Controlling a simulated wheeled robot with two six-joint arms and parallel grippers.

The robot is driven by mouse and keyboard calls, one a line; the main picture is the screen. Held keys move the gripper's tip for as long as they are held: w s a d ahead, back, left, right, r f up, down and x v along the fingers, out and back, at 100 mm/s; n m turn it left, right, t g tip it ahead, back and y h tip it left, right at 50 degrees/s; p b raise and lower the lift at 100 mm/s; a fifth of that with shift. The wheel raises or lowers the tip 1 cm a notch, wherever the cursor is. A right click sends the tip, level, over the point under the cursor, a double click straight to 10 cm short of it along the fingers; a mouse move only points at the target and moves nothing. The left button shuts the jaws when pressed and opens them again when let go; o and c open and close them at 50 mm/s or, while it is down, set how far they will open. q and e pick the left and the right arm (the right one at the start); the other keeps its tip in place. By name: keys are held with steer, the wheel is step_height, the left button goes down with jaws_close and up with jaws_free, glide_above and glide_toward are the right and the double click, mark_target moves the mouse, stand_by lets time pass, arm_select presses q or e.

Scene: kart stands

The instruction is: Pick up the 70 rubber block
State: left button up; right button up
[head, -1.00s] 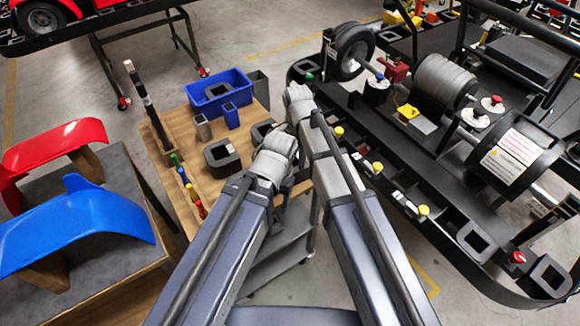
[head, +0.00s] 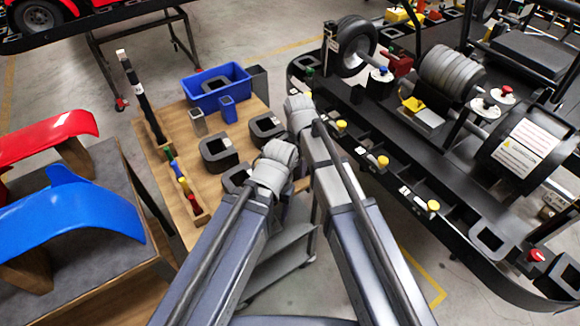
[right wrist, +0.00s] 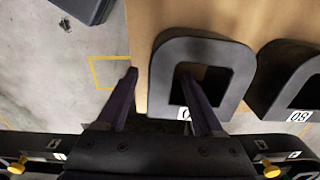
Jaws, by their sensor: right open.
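In the right wrist view, a dark block with a square opening (right wrist: 235,65) lies on the wooden tabletop by its edge. Its white label is mostly covered by my finger; I cannot read its number. My right gripper (right wrist: 158,77) is open, with one finger off the block's left side and the other over its opening. A second block (right wrist: 262,85), with a label that looks like 80 upside down, lies to the right. In the head view, dark blocks (head: 267,128), (head: 219,153) lie on the table; I cannot match them surely. My left gripper's jaws are hidden behind its wrist.
The wooden table (head: 178,128) holds a blue bin (head: 232,97) with a block inside, small cups and a coloured rack (head: 183,188). The black kart (head: 455,205) stands close on the right. Blue (head: 70,212) and red (head: 45,138) panels stand on the left.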

steer(key=shift+f, duration=0.25)
jaws_close()
stand_by(0.4)
stand_by(0.9)
